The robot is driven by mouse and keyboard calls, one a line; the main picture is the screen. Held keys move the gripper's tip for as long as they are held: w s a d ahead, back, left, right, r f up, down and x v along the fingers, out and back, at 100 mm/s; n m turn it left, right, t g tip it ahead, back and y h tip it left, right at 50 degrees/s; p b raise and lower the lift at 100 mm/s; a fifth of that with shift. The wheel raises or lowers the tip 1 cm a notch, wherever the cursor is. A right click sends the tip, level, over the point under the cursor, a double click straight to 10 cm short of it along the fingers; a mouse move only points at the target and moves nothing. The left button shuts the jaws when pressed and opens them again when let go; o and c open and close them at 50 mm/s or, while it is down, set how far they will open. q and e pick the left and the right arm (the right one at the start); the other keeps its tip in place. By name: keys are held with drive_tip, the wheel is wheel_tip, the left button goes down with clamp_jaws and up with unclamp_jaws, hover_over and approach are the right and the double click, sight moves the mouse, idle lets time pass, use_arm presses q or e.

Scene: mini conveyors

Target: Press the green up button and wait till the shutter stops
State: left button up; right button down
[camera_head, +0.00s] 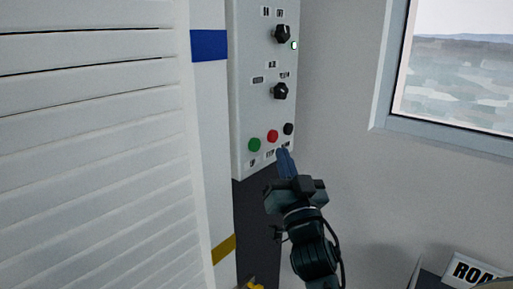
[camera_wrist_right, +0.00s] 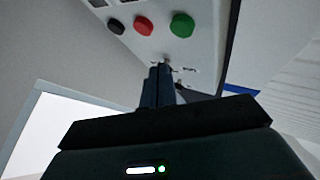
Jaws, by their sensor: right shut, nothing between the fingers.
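The green button (camera_head: 254,145) is at the lower left of the white control panel (camera_head: 252,110), beside a red button (camera_head: 272,136) and a black button (camera_head: 288,129). My right gripper (camera_head: 284,153) is shut and empty, with its tips just below the panel's button row, to the right of the green button in the head view. In the right wrist view, the green button (camera_wrist_right: 182,25) is ahead of and a little right of the shut fingers (camera_wrist_right: 162,72), apart from them. The white slatted shutter (camera_head: 90,150) fills the left of the head view. My left gripper is not in view.
Two black knobs (camera_head: 281,34) and a small lit green lamp (camera_head: 295,45) are higher on the panel. A white post with blue and yellow bands (camera_head: 209,45) stands between shutter and panel. A window (camera_head: 455,75) is at right; a box with a sign (camera_head: 472,271) is at lower right.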

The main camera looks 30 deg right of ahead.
sight(254, 145)
use_arm(q)
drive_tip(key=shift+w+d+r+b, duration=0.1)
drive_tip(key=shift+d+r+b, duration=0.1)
drive_tip(key=shift+b, duration=0.1)
use_arm(e)
drive_tip(key=shift+w+a, duration=0.4)
drive_tip(key=shift+w, duration=0.5)
drive_tip(key=shift+w+a, duration=0.35)
drive_tip(key=shift+w, duration=0.5)
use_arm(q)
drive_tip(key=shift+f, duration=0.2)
use_arm(e)
drive_tip(key=shift+w, duration=0.1)
drive_tip(key=shift+w+a, duration=0.15)
drive_tip(key=shift+w, duration=0.15)
